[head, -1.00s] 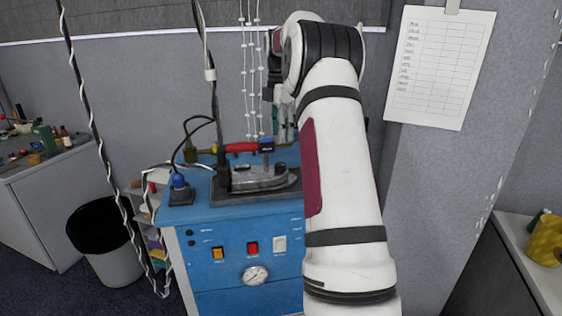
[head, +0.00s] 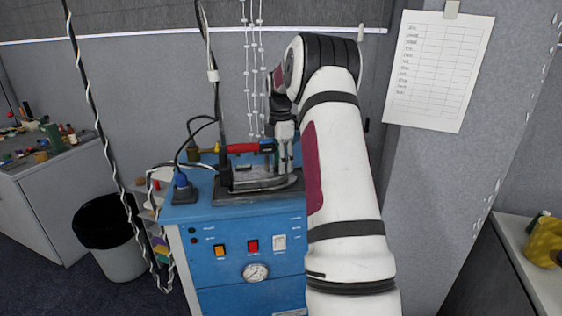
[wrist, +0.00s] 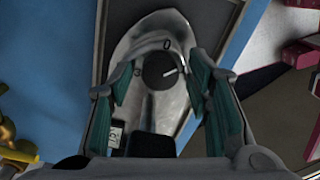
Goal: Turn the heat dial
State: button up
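The heat dial (wrist: 162,70) is a dark round knob with a white pointer line, on the metal top of the iron. In the wrist view the pointer aims right and slightly up, and a "0" mark shows just above the dial. The iron (head: 262,183) lies on a dark plate on the blue machine, with a red handle (head: 243,148) above it. My gripper (wrist: 164,88) is open, with one teal-padded finger on each side of the dial and gaps between. In the head view my gripper (head: 284,155) points down over the iron; the dial is hidden there.
The blue machine (head: 210,270) has an orange switch, a red switch, a white switch and a round gauge (head: 256,272) on its front. Cables hang at the left and above the iron.

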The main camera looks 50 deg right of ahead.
grip_shut()
jog(key=shift+m+b, duration=0.55)
jog(key=shift+m, duration=1.85)
jog(key=shift+o, duration=1.7)
grip_release()
jog(key=shift+r, duration=0.15)
notch_tip(320, 180, up, 12)
jog(key=shift+d, duration=0.1)
